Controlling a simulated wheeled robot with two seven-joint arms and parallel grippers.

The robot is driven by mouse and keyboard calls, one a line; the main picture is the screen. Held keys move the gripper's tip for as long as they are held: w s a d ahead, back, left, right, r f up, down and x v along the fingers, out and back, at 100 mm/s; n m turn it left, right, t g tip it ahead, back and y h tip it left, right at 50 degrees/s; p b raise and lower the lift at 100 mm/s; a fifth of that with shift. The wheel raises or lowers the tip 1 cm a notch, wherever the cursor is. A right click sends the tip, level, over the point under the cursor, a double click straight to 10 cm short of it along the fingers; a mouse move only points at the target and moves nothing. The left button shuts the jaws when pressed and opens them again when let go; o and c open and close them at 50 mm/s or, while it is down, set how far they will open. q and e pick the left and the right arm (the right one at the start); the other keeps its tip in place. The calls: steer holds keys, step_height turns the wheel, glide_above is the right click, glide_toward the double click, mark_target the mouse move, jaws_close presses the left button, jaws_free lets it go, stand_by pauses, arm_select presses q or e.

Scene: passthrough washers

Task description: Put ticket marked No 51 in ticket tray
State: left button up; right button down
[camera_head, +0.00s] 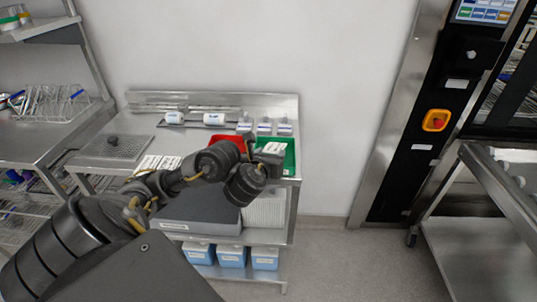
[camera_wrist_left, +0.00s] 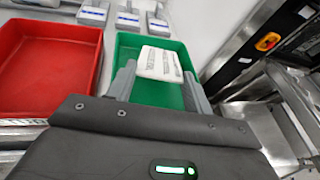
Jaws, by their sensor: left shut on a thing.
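My left gripper (camera_wrist_left: 159,74) is shut on a white ticket (camera_wrist_left: 161,62) with lines of dark print, too small to read for a number. It holds the ticket over a green tray (camera_wrist_left: 128,41). The same ticket (camera_head: 274,148) and green tray (camera_head: 290,158) show in the head view at the right end of the steel bench. My arm and gripper hide part of the tray. A red tray (camera_wrist_left: 40,62) sits left of the green one. I cannot read which is the ticket tray. My right gripper is not in view.
More white printed pieces (camera_head: 158,162) lie on the bench left of my arm, beside a perforated mat (camera_head: 115,148). Several small labelled blocks (camera_head: 264,128) stand behind the trays. Blue bins (camera_head: 231,256) stand on the lower shelf. A steel trolley (camera_head: 480,250) is at right.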

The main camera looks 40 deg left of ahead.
arm_select(q)
steer(key=o, duration=1.1)
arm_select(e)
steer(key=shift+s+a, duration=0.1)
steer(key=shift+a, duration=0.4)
arm_select(q)
steer(key=shift+s, duration=0.1)
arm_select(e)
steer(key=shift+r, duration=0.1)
arm_select(q)
steer(key=shift+s+d+r+p, duration=0.2)
steer(key=shift+s+r+p, duration=0.1)
steer(key=shift+p, duration=0.1)
steer(key=p+v, duration=1)
steer(key=shift+f, duration=0.2)
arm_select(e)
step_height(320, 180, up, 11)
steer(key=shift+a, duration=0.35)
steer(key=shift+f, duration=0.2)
